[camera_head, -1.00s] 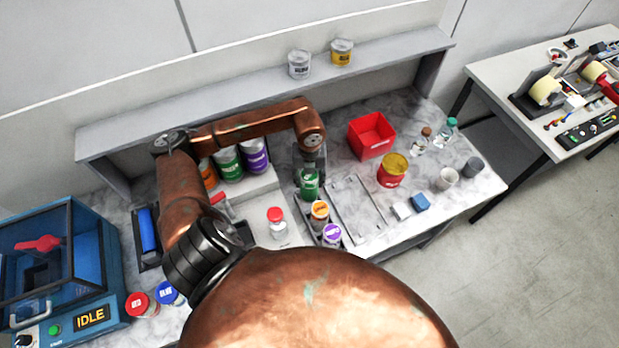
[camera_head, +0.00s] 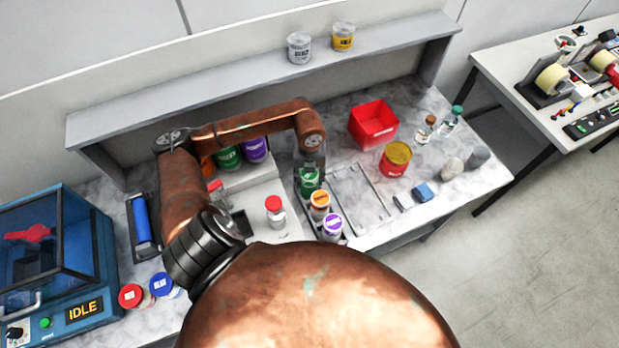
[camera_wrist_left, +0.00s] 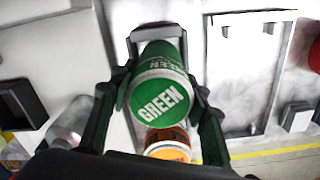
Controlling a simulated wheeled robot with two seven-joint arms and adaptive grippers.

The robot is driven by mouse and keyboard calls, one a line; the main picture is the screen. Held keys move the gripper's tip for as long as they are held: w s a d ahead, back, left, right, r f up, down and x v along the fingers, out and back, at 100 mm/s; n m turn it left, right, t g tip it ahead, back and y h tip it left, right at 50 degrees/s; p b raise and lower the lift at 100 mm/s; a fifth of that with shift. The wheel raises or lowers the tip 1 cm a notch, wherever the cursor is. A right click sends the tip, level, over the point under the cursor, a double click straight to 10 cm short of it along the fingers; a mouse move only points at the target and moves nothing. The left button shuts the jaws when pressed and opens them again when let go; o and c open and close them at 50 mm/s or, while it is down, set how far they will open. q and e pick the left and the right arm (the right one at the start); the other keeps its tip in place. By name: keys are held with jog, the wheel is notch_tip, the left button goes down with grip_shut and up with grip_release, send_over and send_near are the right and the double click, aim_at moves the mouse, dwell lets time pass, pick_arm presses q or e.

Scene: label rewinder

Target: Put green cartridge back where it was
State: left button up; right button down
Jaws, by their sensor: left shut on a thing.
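The green cartridge (camera_head: 309,182) is held upright by my left gripper (camera_head: 310,168) at the far end of a dark narrow rack. In the left wrist view the green cartridge (camera_wrist_left: 160,92) sits between the two dark fingers of my left gripper (camera_wrist_left: 157,100), its "GREEN" label facing the camera. The orange cartridge (camera_head: 320,201) and purple cartridge (camera_head: 332,224) stand in line in front of it in the rack. The orange cartridge also shows in the left wrist view (camera_wrist_left: 168,144). The bottom of the green cartridge is hidden, so I cannot tell whether it is seated. My right gripper is not in view.
Green and purple cans (camera_head: 255,149) stand on a step behind my arm. A red-capped bottle (camera_head: 275,212) stands left of the rack.

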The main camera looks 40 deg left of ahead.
pick_arm(q)
jog(key=shift+f, duration=0.3)
dwell(0.4)
jog(key=o, duration=1.7)
jog(key=shift+r, duration=0.2)
notch_tip(320, 180, up, 12)
jog(key=shift+f, duration=0.15)
